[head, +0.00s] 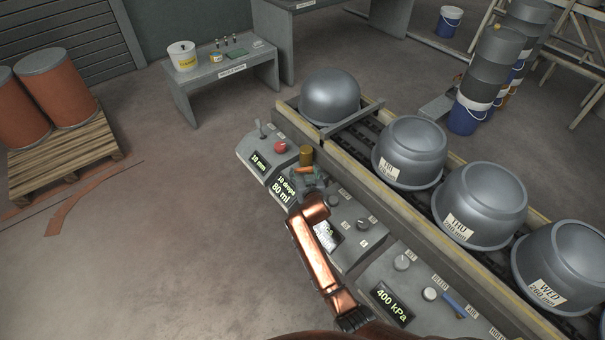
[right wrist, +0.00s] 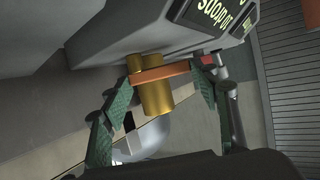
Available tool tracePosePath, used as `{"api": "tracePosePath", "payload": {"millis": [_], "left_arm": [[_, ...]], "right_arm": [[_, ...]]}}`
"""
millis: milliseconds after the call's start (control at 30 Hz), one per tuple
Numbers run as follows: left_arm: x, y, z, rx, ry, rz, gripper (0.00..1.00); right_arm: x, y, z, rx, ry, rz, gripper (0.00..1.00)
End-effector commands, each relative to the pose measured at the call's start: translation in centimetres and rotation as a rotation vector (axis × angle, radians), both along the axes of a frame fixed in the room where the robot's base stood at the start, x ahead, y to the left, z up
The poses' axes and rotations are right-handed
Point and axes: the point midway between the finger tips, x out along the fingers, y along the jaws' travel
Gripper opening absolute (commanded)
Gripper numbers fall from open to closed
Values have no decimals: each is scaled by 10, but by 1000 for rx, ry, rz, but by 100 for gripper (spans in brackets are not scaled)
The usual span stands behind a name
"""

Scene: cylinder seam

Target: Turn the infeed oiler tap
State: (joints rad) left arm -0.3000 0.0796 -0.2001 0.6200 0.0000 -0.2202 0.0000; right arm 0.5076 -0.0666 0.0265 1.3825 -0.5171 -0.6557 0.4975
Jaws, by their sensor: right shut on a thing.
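The infeed oiler tap is a brass cylinder (head: 306,154) with an orange lever (head: 304,170), on the sloped grey console beside the line. In the right wrist view the brass body (right wrist: 155,97) hangs below the console edge in the tilted picture, and the orange lever (right wrist: 170,73) lies across it. My right gripper (head: 309,178) is at the tap. Its green-padded fingers (right wrist: 163,80) stand at the two ends of the lever, shut on it. A display (head: 284,190) beside it reads "10 drops 80 ml". My left gripper is not in view.
A red button (head: 280,146) and a "10 mm" display (head: 258,162) sit left of the tap. Grey domed vessels (head: 409,152) stand on the conveyor behind. Open floor (head: 120,260) lies left.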

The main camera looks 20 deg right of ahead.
Motion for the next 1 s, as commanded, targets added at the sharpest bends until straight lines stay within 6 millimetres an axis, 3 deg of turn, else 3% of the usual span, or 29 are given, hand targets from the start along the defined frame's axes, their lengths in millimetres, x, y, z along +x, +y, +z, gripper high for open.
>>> {"api": "tracePosePath", "payload": {"millis": [267, 633, 767, 1000], "left_arm": [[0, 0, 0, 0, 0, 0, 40], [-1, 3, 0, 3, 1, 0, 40], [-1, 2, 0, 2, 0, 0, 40], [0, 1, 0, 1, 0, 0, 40]], "right_arm": [[0, 0, -1, 0, 1, 0, 73], [-4, 0, 1, 0, 0, 0, 73], [-17, 3, 6, 2, -1, 0, 73], [-60, 10, 24, 3, -1, 0, 73]]}}
